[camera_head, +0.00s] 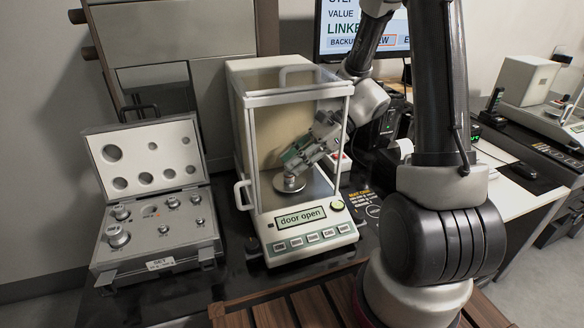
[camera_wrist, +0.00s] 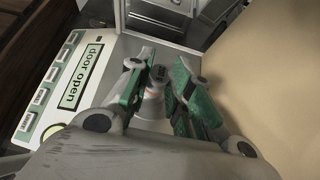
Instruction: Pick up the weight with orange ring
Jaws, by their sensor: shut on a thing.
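A silvery knobbed weight (camera_head: 289,182) stands on the round pan inside the glass weighing chamber of the balance (camera_head: 306,219). In the wrist view the weight (camera_wrist: 153,104) sits between my fingers, with a small orange-red mark near its top. My gripper (camera_head: 297,165) reaches into the chamber from the right and is shut on the weight's upper part. The same gripper (camera_wrist: 160,82) has green finger pads in the wrist view. I cannot tell whether the weight touches the pan.
The balance display (camera_head: 301,217) reads "door open". Chamber glass and frame surround my gripper closely. A monitor (camera_head: 335,28) stands behind.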

